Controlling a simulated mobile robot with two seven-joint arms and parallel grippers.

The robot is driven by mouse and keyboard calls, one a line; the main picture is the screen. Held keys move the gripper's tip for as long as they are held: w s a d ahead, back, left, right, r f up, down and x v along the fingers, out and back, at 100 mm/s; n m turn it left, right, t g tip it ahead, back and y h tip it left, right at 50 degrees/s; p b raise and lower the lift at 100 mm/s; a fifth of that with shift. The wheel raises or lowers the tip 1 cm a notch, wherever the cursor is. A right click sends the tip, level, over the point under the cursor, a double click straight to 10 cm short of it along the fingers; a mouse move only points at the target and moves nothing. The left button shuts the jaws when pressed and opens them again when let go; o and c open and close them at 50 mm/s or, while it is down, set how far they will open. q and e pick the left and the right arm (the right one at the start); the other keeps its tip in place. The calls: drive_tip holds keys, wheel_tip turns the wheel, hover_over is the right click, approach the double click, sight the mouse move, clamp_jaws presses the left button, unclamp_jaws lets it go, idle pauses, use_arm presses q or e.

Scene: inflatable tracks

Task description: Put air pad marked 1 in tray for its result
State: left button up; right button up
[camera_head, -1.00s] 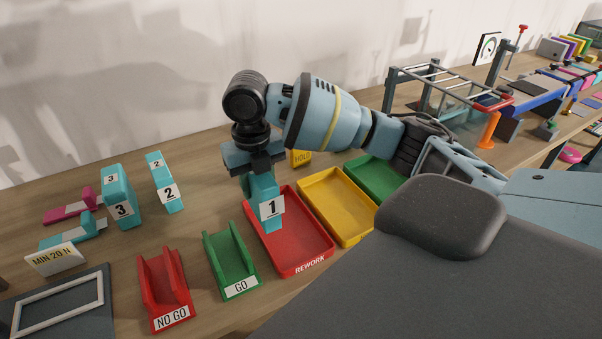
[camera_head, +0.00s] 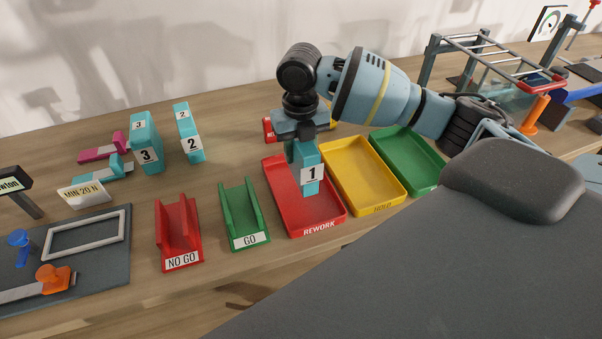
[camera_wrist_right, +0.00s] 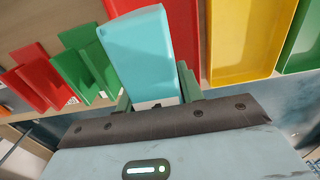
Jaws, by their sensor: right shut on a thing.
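The teal air pad marked 1 (camera_head: 311,172) is held upright by my right gripper (camera_head: 302,146), with the number facing the head camera. In the head view it hangs over the red REWORK tray (camera_head: 322,222); whether it touches the tray floor I cannot tell. In the right wrist view the teal pad (camera_wrist_right: 140,55) sits between the finger pads. Beside the red tray stand the yellow HOLD tray (camera_head: 362,172) and a green tray (camera_head: 408,160), its label hidden. My left gripper is not in view.
Left of the trays stand the green GO holder (camera_head: 243,215) and red NO GO holder (camera_head: 179,235). Pads marked 3 (camera_head: 147,145) and 2 (camera_head: 189,133) stand behind, near a MIN 20 N sign (camera_head: 84,192). A framed rig (camera_head: 490,65) is at back right.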

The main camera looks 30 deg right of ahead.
drive_tip(key=shift+f, duration=3.05)
drive_tip(key=shift+f, duration=0.15)
drive_tip(key=o, duration=1.1)
drive_tip(key=shift+c, duration=0.2)
wheel_tip(320, 180, up, 12)
drive_tip(key=shift+r, duration=0.15)
